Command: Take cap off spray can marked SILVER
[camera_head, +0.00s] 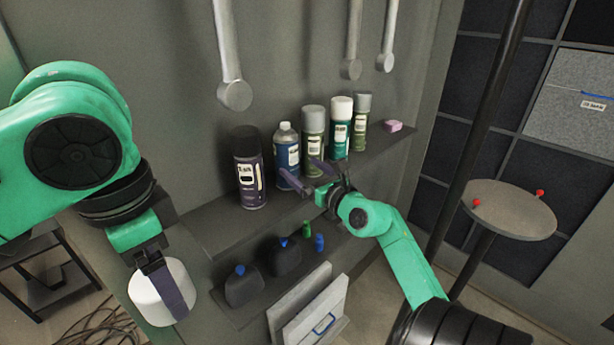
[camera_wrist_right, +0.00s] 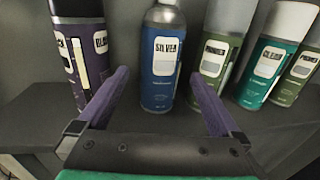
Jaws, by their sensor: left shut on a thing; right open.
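The blue spray can marked SILVER (camera_wrist_right: 162,62) stands upright on the shelf. In the head view the SILVER can (camera_head: 288,155) shows a bare metal shoulder and a small pale nozzle, with no cap on it. My right gripper (camera_head: 304,172) is open in front of it. In the right wrist view its two purple fingers (camera_wrist_right: 158,92) point at the can, one to each side, and the can's top is out of frame. My left gripper (camera_head: 178,292) is shut on a white, cap-like cylinder (camera_head: 147,301), well away from the shelf at lower left.
A pink block (camera_head: 393,126) lies at the shelf's right end. Dark bottles (camera_head: 243,289) stand on a lower shelf.

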